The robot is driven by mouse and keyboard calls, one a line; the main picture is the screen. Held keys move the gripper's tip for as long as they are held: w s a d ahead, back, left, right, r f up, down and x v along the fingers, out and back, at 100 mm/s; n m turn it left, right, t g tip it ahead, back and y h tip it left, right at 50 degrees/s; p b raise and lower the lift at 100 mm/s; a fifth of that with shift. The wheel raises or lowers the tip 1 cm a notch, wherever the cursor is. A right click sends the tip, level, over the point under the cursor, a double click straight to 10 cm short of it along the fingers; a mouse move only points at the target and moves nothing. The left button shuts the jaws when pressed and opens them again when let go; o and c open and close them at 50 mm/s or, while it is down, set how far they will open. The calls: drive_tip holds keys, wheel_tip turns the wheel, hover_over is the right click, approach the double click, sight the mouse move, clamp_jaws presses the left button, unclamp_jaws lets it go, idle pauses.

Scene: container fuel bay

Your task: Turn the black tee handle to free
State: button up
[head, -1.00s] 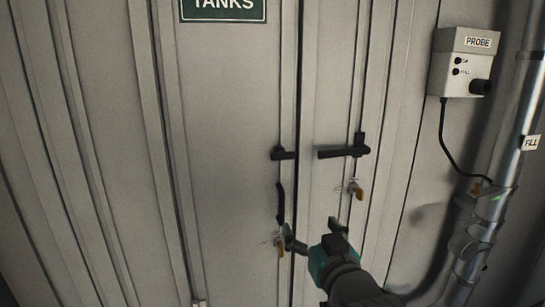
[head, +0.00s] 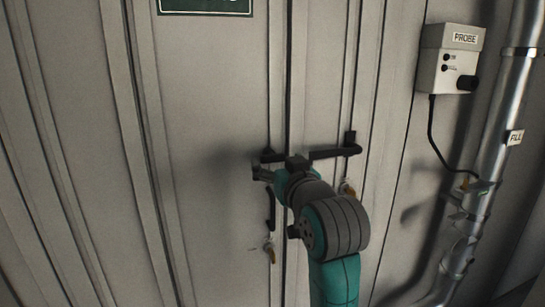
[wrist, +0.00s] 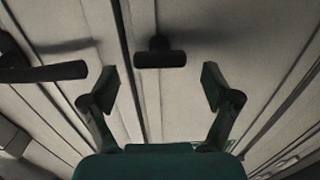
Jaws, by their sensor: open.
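The black tee handle (head: 267,156) is a short dark bar on the left door leaf near the seam. In the head view it is partly hidden behind my gripper (head: 265,173). In the wrist view the tee handle (wrist: 160,58) shows as a short crossbar on a stem, lying level. My gripper (wrist: 158,88) is open, with one finger on each side of the bar's ends. The bar appears ahead of the fingertips and between them, with no contact seen.
A longer black lever (head: 335,152) lies level to the right; it shows at left in the wrist view (wrist: 45,73). A brass-coloured lock (head: 269,247) hangs below a black upright handle (head: 271,210). A probe box (head: 449,58) and metal pipe (head: 511,110) stand at right.

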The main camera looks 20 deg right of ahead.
sight(274, 158)
drive_tip(key=shift+w, duration=1.95)
drive_tip(key=shift+c, duration=0.2)
drive_tip(key=c, duration=1.1)
